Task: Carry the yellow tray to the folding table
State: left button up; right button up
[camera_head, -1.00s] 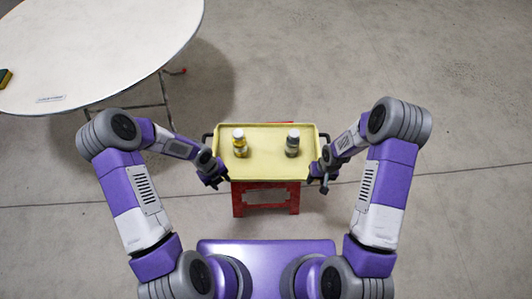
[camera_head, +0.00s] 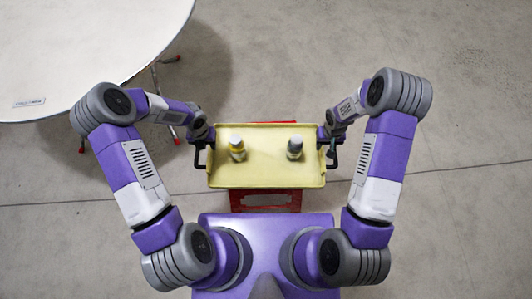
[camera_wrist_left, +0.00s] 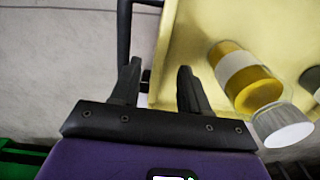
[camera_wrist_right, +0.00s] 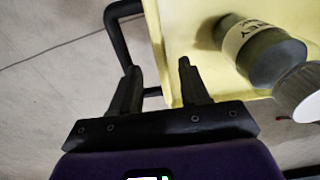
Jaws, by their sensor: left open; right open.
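The yellow tray (camera_head: 266,178) sits over a red crate-like stand (camera_head: 265,202). It carries a bottle with yellow contents (camera_head: 237,150) at left and a dark grey bottle (camera_head: 295,150) at right, both with pale caps. My left gripper (camera_head: 203,147) is open at the tray's left side; in the left wrist view its fingers (camera_wrist_left: 158,78) are by the black left handle (camera_wrist_left: 124,35), one overlapping it. My right gripper (camera_head: 329,148) is open at the right side, its fingers (camera_wrist_right: 157,82) by the black right handle (camera_wrist_right: 116,32). I cannot tell whether either handle lies between the fingers.
A round white folding table (camera_head: 85,55) with metal legs and red feet stands at the upper left, close to my left arm. Concrete floor (camera_head: 450,90) is clear at the right and behind the tray. Something green (camera_wrist_left: 20,155) shows at the left wrist view's lower corner.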

aim_at(209, 151)
pick_arm(q)
notch_tip(209, 151, down, 8)
jog(key=shift+r, duration=0.25)
pick_arm(e)
notch_tip(209, 151, down, 8)
jog(key=shift+r, duration=0.25)
pick_arm(q)
grip_shut()
pick_arm(e)
grip_shut()
pick_arm(q)
jog(key=shift+w, duration=0.1)
pick_arm(e)
jog(key=shift+w, duration=0.1)
